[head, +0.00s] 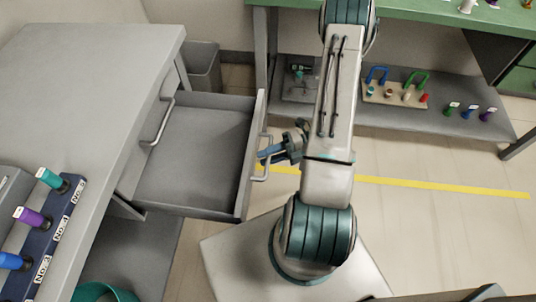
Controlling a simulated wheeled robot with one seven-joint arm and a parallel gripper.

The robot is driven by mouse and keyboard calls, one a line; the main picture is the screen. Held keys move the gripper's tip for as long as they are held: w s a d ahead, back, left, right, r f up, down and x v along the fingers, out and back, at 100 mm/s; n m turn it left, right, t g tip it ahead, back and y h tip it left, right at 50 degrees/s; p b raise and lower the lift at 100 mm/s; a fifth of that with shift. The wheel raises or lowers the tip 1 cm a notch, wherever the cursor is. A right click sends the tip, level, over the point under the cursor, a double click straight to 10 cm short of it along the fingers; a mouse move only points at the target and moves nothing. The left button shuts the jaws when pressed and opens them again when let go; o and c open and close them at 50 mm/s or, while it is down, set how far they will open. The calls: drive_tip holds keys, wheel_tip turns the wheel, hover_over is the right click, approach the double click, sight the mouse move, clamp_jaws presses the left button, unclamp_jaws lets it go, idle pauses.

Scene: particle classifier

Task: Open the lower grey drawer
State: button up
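The lower grey drawer (190,205) is pulled far out from the grey table at left, and its inside looks empty. Its front panel carries a pale bar handle (264,172) on the right side. My gripper (266,156) is at this handle, pointing left, with its blue fingers overlapping the bar. At this size I cannot tell whether the fingers are closed on the bar or apart around it. A second handle (160,122), of an upper drawer, sits at the table's edge, and that drawer looks shut.
The grey table (95,75) bears a dark rack (55,225) of coloured-handled tools. A grey bin (203,68) stands behind the drawer. A green-topped bench (415,22) with a loaded lower shelf (340,110) is at the back. The floor at right is clear.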

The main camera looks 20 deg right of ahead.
drive_tip(key=p+v, duration=0.1)
drive_tip(key=v, duration=1.3)
drive_tip(key=shift+p, duration=0.35)
drive_tip(key=a+r+m+h+p, duration=0.5)
drive_tip(key=r+m, duration=0.6)
drive_tip(key=r, duration=0.3)
drive_tip(key=s+a+r+m+h+p, duration=0.1)
drive_tip(key=a+r+m+h+p, duration=0.4)
drive_tip(key=r+m, duration=0.6)
drive_tip(key=s+a+r+m+h+p, duration=0.1)
drive_tip(key=a+r+m+h+p, duration=0.4)
drive_tip(key=r+m, duration=0.6)
wheel_tip(320, 180, up, 8)
drive_tip(key=a+p, duration=0.2)
drive_tip(key=p, duration=0.1)
drive_tip(key=shift+s+m+t+h, duration=0.2)
drive_tip(key=shift+m+t+h, duration=0.1)
drive_tip(key=shift+m+h, duration=0.1)
